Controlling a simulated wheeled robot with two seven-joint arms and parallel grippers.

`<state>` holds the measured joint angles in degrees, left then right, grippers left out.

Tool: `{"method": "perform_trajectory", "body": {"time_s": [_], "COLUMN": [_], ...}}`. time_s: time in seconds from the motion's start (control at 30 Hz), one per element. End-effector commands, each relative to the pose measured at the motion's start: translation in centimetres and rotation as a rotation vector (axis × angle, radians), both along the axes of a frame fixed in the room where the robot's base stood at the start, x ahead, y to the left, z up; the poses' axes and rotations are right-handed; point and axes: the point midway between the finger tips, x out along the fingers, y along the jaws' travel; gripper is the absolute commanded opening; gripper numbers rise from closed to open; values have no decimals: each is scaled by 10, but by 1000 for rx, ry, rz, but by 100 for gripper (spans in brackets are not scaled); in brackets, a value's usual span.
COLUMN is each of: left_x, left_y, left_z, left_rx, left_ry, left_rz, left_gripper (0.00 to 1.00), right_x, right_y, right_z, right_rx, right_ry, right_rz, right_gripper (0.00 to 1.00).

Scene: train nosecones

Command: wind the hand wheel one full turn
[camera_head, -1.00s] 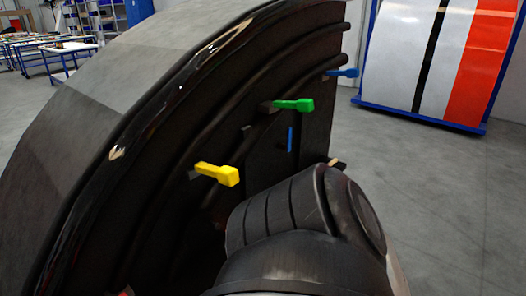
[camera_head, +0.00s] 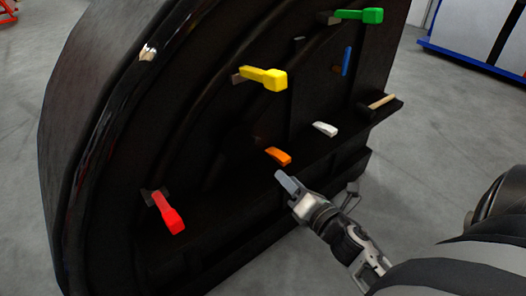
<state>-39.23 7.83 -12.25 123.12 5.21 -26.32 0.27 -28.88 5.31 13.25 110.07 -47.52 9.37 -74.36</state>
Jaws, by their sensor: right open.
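I cannot make out a hand wheel in the head view. The dark curved nosecone shell (camera_head: 85,130) fills the left and middle, with coloured handle-like pieces on its inner side. My right gripper (camera_head: 300,203) is open, in front of the lower part of the shell. A small grey piece (camera_head: 287,183) shows at its tip; I cannot tell whether it is a finger or part of the shell. An orange piece (camera_head: 278,156) is just above the gripper, and a white piece (camera_head: 325,129) is further up and right. My left gripper is not in view.
A red handle (camera_head: 167,215) is at lower left, a yellow one (camera_head: 263,78) and a green one (camera_head: 360,16) higher up. A blue piece (camera_head: 347,61) and a wooden-coloured handle (camera_head: 382,101) are at right. Grey floor (camera_head: 440,130) is open at right.

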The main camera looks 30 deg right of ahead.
Motion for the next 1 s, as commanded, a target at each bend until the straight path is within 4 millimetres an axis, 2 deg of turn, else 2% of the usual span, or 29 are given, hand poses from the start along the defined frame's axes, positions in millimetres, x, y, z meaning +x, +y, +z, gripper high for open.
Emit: {"method": "perform_trajectory", "body": {"time_s": [0.03, 0.1, 0.2, 0.27, 0.47, 0.8, 1.0], "left_x": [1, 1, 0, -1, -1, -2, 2], "left_y": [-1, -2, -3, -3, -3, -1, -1], "left_z": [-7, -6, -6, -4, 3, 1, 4], "left_rx": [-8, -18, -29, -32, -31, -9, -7], "left_ry": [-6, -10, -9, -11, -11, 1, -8], "left_rz": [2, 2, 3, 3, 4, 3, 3], "left_gripper": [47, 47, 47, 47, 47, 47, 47], "right_x": [2, 3, 4, 5, 29, 103, 139], "right_y": [-9, -16, -22, -24, -24, -23, -23], "right_z": [-6, -7, -8, -8, -4, -5, -6], "right_rx": [-186, -400, -594, -654, -684, -678, -679], "right_ry": [-15, -24, -25, -27, -30, -28, -27], "right_rz": [15, 36, 56, 65, 68, 67, 67], "right_gripper": [41, 41, 41, 41, 41, 41, 41]}}
